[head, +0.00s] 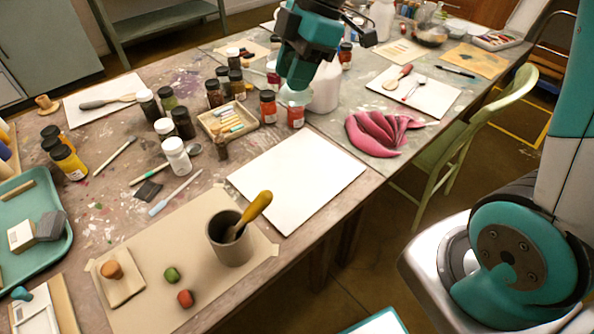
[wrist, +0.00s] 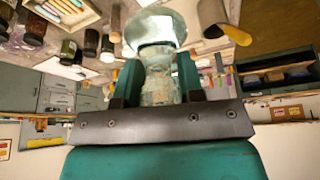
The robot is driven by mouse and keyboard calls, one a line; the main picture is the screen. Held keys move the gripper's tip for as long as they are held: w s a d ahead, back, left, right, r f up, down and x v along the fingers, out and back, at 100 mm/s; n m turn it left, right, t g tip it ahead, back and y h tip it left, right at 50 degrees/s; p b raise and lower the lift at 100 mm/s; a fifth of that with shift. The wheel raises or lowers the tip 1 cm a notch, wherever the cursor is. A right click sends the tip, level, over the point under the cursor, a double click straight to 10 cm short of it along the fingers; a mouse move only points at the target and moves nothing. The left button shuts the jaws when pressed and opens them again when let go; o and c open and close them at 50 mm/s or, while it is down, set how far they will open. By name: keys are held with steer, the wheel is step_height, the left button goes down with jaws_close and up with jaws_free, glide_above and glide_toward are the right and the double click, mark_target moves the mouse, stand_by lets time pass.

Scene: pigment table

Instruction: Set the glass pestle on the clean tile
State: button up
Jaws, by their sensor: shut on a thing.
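The glass pestle (wrist: 155,28) is pale and translucent, with a wide, flared round end. My gripper (wrist: 159,82) is shut on its narrower part, and the flared end points away from the jaws. In the head view the pestle (head: 295,98) shows as a pale end below my gripper (head: 292,84), over the far part of the table near the red-labelled jars. The clean tile (head: 297,180) looks like the blank white square at the table's near right edge. It is bare, and my gripper is beyond it. Most of the pestle is hidden by the gripper in the head view.
Red-labelled jars (head: 268,106) and a white jug (head: 326,88) stand close to my gripper. A tray of pastels (head: 229,122) is left of the tile. A grey mug with a yellow-handled tool (head: 230,240) stands at its near side, and a pink cloth (head: 378,134) lies to its right.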

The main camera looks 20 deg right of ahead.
step_height(320, 180, down, 20)
steer(key=shift+s+r+b, duration=0.1)
steer(key=shift+r+b, duration=0.15)
steer(key=shift+b, duration=0.65)
steer(key=shift+f, duration=0.2)
steer(key=o, duration=1)
steer(key=shift+o, duration=0.2)
steer(key=shift+r, duration=0.15)
